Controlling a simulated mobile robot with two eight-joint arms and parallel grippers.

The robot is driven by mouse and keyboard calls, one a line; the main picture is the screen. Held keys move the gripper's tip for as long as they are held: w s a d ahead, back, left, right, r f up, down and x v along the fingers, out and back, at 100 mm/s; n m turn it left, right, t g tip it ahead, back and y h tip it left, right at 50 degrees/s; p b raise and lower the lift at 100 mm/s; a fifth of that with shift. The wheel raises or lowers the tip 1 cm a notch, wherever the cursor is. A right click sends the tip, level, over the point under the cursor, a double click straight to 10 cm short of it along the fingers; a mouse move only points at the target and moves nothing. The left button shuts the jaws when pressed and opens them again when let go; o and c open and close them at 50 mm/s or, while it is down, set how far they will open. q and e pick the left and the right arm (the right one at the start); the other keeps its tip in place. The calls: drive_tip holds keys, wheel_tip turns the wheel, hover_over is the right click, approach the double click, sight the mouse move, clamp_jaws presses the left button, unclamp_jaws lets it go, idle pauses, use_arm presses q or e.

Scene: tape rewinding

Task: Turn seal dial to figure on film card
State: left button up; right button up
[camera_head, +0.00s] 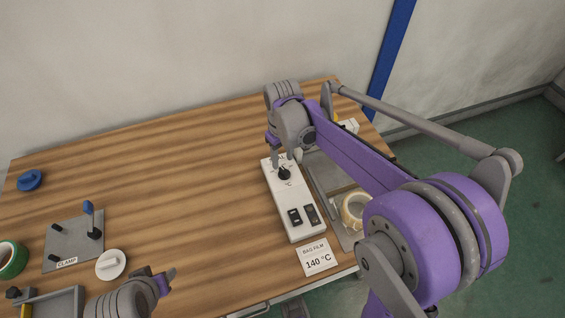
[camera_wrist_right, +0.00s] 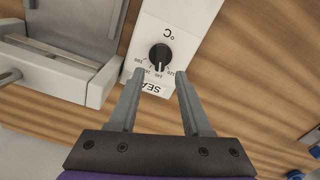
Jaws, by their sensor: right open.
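The seal dial (camera_head: 284,174) is a round black knob on the upper part of a white control box (camera_head: 283,199). In the right wrist view the dial (camera_wrist_right: 160,57) has a white mark toward the SEAL lettering, among small numbers too small to read surely. The film card (camera_head: 318,257) lies in front of the box and reads BAG FILM 140 °C. My right gripper (camera_wrist_right: 160,78) is open, with its fingers apart on the SEAL side of the knob and nothing between them. My left gripper (camera_head: 164,280) is low at the front left, away from the box; its opening is unclear.
Two dark switches (camera_head: 303,215) sit on the box. A tape roll (camera_head: 353,209) lies right of it beside a grey metal device (camera_wrist_right: 62,55). A clamp plate (camera_head: 72,240) with a blue lever, a white knob (camera_head: 110,264), a blue knob (camera_head: 30,180) and green tape (camera_head: 13,260) are at left. The middle table is clear.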

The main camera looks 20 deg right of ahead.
sight(283, 170)
wheel_tip(283, 170, up, 7)
drive_tip(key=shift+f, duration=0.15)
idle(0.4)
drive_tip(key=shift+s, duration=0.1)
drive_tip(key=s+a+f+m+t+p, duration=0.1)
drive_tip(key=s+f+t, duration=0.1)
drive_tip(key=s, duration=0.7)
drive_tip(key=s+a+f+m+t+p, duration=0.1)
drive_tip(key=s+t, duration=0.2)
drive_tip(key=s, duration=0.6)
drive_tip(key=shift+a+f+m, duration=0.2)
drive_tip(key=shift+f+m, duration=0.15)
drive_tip(key=shift+m, duration=0.05)
